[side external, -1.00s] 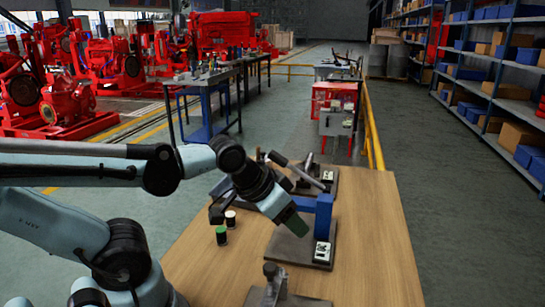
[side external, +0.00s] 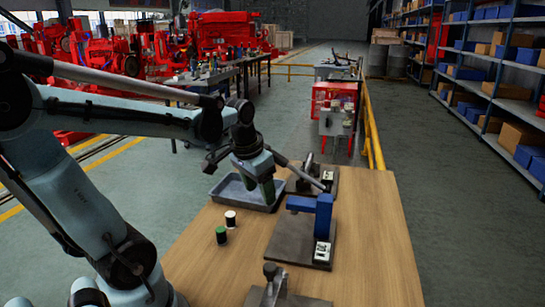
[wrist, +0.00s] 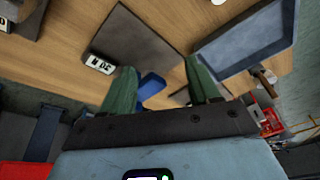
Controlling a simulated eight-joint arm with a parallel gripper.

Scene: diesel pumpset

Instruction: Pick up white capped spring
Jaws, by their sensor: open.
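The white capped spring (side external: 230,219) stands upright on the wooden table, left of the middle in the side view. It has a white top and a dark body. A green capped spring (side external: 221,236) stands just in front of it. My gripper (side external: 269,197) is open and empty, pointing down above the right part of the grey tray, behind and to the right of the white capped spring. In the wrist view my gripper (wrist: 163,82) shows two green fingers spread apart with nothing held. A white round shape is cut off at the top edge there; I cannot tell surely what it is.
The grey tray (side external: 228,194) lies behind the springs. A blue press fixture (side external: 316,208) on a dark plate (side external: 287,244) stands to the right. Another lever fixture (side external: 312,176) stands behind it, and one (side external: 272,286) at the front. The table's right side is clear.

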